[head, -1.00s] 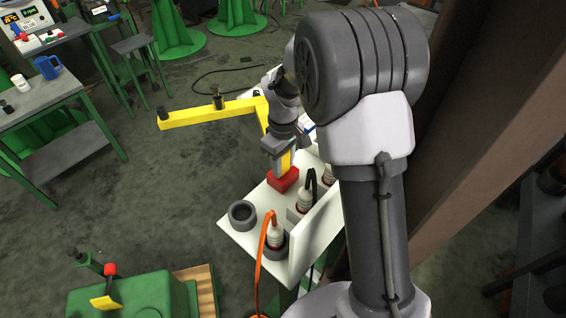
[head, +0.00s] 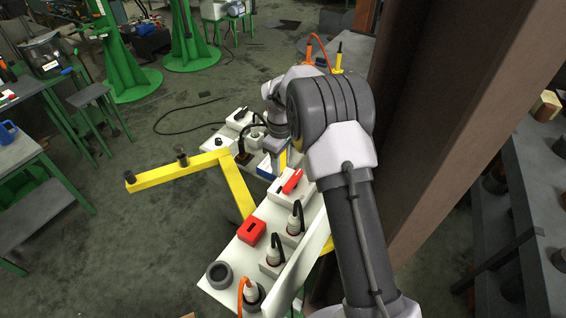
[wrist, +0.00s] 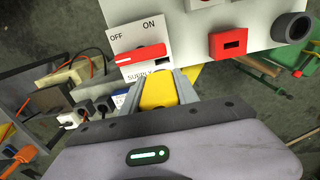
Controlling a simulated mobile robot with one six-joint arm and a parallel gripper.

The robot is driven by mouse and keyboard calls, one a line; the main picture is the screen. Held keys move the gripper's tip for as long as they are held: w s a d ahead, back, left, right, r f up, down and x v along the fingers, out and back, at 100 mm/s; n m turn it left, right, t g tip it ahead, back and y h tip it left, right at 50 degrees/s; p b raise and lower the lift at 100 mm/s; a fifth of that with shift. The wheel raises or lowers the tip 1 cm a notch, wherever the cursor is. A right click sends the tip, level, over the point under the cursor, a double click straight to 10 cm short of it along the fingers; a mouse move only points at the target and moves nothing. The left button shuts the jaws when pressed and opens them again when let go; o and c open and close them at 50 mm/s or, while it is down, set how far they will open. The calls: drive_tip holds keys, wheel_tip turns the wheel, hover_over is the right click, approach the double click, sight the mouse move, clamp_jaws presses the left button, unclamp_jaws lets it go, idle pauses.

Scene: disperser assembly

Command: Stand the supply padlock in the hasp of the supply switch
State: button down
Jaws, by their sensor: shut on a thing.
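My gripper (wrist: 160,88) is shut on a yellow block-like body, which I take to be the supply padlock (wrist: 158,91). Its shackle is hidden in the wrist view. The supply switch (wrist: 127,40) is a white plate marked OFF, ON and SUPPLY, with a red handle. The padlock is close to the plate's lower edge in the wrist view; I cannot tell whether they touch. A small dark opening beside the handle may be the hasp. The red handle (head: 292,181) also shows in the head view.
On the white board (head: 228,272) stand a red slotted block (head: 251,231), a dark ring cup (head: 219,274) and several plugs with cables. A yellow bracket (head: 165,175) with pegs reaches out left. A brown column (head: 440,130) rises on the right.

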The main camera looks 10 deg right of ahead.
drive_tip(key=shift+a+f, duration=0.1)
drive_tip(key=shift+a, duration=0.2)
drive_tip(key=shift+f+b, duration=1.8)
drive_tip(key=shift+f, duration=1.1)
drive_tip(key=shift+s+f+b, duration=0.1)
drive_tip(key=shift+f+b, duration=1.05)
drive_tip(key=shift+f, duration=1)
drive_tip(key=c, duration=0.8)
unclamp_jaws()
drive_tip(key=shift+c, duration=0.2)
wheel_tip(320, 180, up, 18)
drive_tip(key=p, duration=0.3)
drive_tip(key=shift+f, duration=0.25)
drive_tip(key=shift+f, duration=0.1)
